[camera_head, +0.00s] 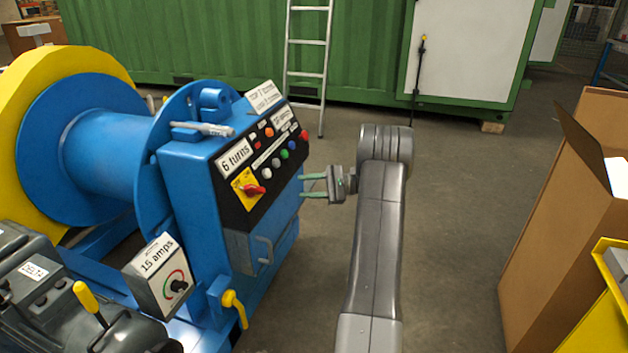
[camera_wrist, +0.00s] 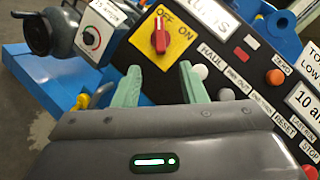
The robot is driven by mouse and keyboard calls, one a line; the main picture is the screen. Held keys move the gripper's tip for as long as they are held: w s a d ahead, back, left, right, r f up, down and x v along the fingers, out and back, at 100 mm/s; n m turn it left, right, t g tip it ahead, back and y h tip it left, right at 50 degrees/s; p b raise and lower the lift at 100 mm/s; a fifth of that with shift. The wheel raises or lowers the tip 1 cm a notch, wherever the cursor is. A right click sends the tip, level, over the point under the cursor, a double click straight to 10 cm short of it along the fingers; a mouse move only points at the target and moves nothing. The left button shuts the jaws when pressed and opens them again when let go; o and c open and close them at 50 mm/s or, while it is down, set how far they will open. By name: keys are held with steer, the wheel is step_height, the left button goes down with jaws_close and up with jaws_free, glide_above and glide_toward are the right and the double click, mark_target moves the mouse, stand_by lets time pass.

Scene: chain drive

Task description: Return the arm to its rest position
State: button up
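My gripper (camera_head: 313,187) is at the end of my grey arm, in the middle of the head view. Its two green fingers are apart with nothing between them. They point left toward the black control panel (camera_head: 238,197) of the blue winch machine. In the wrist view my gripper (camera_wrist: 162,78) is in front of the same panel, with a red rotary switch (camera_wrist: 160,38) on a yellow OFF/ON plate just beyond the fingers. A white button (camera_wrist: 200,71) shows by the right finger. I cannot tell whether a fingertip touches the panel.
The blue winch drum (camera_head: 95,155) with its yellow flange stands at left. A dial box (camera_head: 163,277) marked "15 amps" is below the panel. A cardboard box (camera_head: 555,200) and a yellow bin (camera_head: 600,310) stand at right. A ladder (camera_head: 306,60) leans on the green container. Floor between is clear.

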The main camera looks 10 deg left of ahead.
mark_target(260, 191)
steer(key=b+x, duration=0.2)
steer(key=x, duration=1.2)
steer(key=shift+d, duration=0.1)
steer(key=shift+d, duration=0.1)
steer(key=p+v, duration=0.2)
steer(key=v, duration=1.1)
steer(key=shift+m, duration=0.3)
steer(key=b+x, duration=0.2)
steer(key=x, duration=1.1)
steer(key=shift+f, duration=0.1)
steer(key=m+t+y, duration=0.1)
steer(key=m+t, duration=0.1)
steer(key=m, duration=0.1)
steer(key=shift+s+m+y+p, duration=0.1)
steer(key=shift+m+y+p, duration=0.2)
steer(key=shift+p, duration=0.05)
steer(key=shift+s+f+m+t+y+p, duration=0.1)
steer(key=shift+m+t+y+p, duration=0.2)
steer(key=shift+m+t, duration=0.6)
steer(key=shift+s+m+t+y+p, duration=0.15)
steer(key=shift+m+t+p, duration=0.3)
steer(key=shift+m, duration=0.85)
steer(key=shift+w, duration=0.1)
